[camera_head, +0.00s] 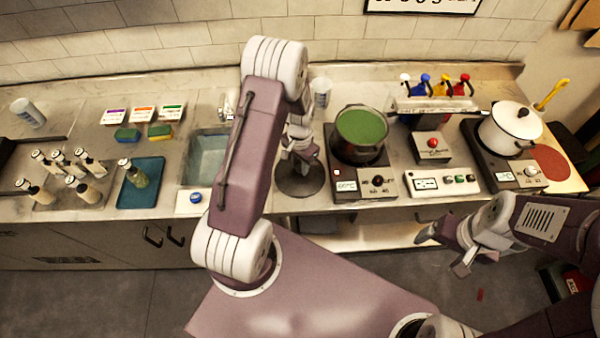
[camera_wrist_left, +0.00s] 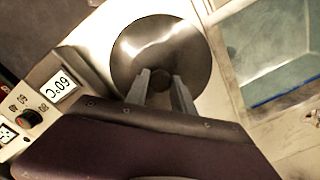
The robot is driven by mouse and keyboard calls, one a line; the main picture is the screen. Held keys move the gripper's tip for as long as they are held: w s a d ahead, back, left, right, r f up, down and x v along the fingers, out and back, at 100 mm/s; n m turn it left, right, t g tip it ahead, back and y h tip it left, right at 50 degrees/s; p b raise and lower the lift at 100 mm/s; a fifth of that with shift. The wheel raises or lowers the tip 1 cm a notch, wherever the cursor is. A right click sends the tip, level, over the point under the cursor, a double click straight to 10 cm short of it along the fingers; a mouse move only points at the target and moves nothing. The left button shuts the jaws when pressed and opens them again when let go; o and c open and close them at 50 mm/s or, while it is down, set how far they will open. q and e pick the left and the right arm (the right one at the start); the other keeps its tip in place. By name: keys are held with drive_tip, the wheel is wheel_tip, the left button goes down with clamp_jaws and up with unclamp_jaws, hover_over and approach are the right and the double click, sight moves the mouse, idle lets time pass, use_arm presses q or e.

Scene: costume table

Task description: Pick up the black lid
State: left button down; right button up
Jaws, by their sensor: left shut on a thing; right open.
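The black lid (camera_head: 312,185) is a dark round disc at the counter's middle, between the sink and the pot with green contents. In the left wrist view the lid (camera_wrist_left: 185,48) is shiny, with its small dark knob between my fingers. My left gripper (camera_wrist_left: 161,86) is shut on the lid by this knob. In the head view the left arm partly covers the lid, and I cannot tell whether the lid touches the counter. My right gripper (camera_head: 443,252) is open and empty in front of the counter, at the right.
The green-filled pot (camera_head: 362,126) stands on a hot plate right of the lid. A white pot (camera_head: 508,128) stands on another hot plate further right. The sink (camera_head: 205,158) lies left of the lid. A blue tray (camera_head: 130,196) and several bottles are at the far left.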

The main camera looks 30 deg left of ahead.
use_arm(q)
drive_tip(key=shift+r, duration=0.1)
idle(0.3)
drive_tip(key=shift+w+r, duration=0.1)
drive_tip(key=shift+r, duration=0.2)
drive_tip(key=r, duration=0.1)
drive_tip(key=r+b, duration=0.1)
drive_tip(key=s+r, duration=0.1)
drive_tip(key=shift+d+r, duration=0.35)
drive_tip(key=shift+r, duration=0.05)
drive_tip(key=s+d+r+b, duration=0.2)
drive_tip(key=s+d+r, duration=0.4)
drive_tip(key=s+d, duration=0.1)
drive_tip(key=shift+s+r, duration=0.25)
drive_tip(key=shift+s, duration=0.2)
